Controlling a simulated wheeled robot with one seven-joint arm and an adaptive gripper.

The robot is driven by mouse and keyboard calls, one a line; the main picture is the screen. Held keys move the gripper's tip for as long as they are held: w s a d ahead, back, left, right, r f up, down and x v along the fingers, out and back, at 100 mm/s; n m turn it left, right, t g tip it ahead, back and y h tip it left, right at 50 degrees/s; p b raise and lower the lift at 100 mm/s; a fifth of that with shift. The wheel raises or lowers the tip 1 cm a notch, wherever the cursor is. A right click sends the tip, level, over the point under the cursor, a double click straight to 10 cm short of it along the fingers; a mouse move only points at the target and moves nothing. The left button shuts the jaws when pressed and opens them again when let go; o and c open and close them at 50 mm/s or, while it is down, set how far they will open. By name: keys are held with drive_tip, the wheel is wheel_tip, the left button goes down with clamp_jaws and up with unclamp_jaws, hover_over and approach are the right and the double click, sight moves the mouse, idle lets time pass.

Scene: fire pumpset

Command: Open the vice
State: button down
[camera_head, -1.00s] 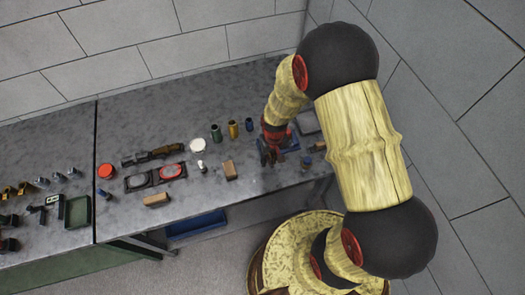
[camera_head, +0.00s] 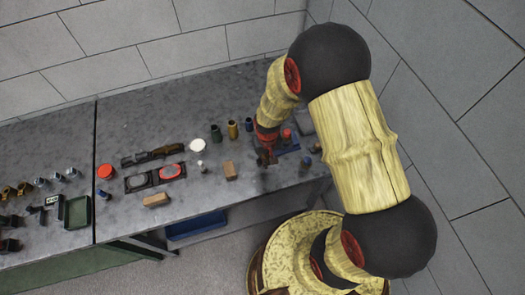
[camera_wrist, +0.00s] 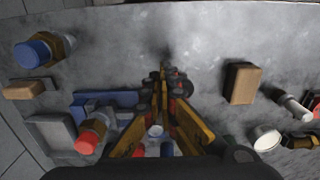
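The vice appears to be the blue-based piece (camera_head: 289,147) near the right end of the bench; its jaws and handle are hard to make out. In the wrist view its blue part (camera_wrist: 92,98) lies left of my gripper (camera_wrist: 166,80), partly hidden by the fingers. My gripper (camera_head: 266,158) is low over the bench, close to the vice's left side in the head view. Its fingertips are close together in the wrist view. I cannot tell whether they touch each other, the vice or a handle.
A red-capped cylinder (camera_wrist: 91,133) stands beside the vice. A wooden block (camera_head: 230,170) lies left of my gripper, and a white disc (camera_head: 197,146) farther left. Several small cylinders stand behind. The wall (camera_head: 440,100) closes the right side. Bare bench lies at the back left.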

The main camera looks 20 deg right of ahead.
drive_tip(key=shift+s+a+f, duration=0.1)
drive_tip(key=shift+s+a, duration=0.1)
drive_tip(key=shift+a, duration=0.3)
drive_tip(key=shift+s+a+f, duration=0.1)
drive_tip(key=shift+s+a, duration=0.1)
drive_tip(key=shift+a, duration=0.3)
drive_tip(key=shift+w+r, duration=0.15)
drive_tip(key=shift+w, duration=0.2)
drive_tip(key=shift+w+a, duration=0.1)
drive_tip(key=shift+w, duration=0.05)
drive_tip(key=shift+w+a+r+b, duration=0.1)
drive_tip(key=shift+w+a+b, duration=0.2)
drive_tip(key=shift+w+a, duration=0.5)
drive_tip(key=shift+d, duration=0.1)
drive_tip(key=shift+w, duration=0.1)
drive_tip(key=shift+w+a, duration=0.1)
drive_tip(key=shift+a, duration=0.75)
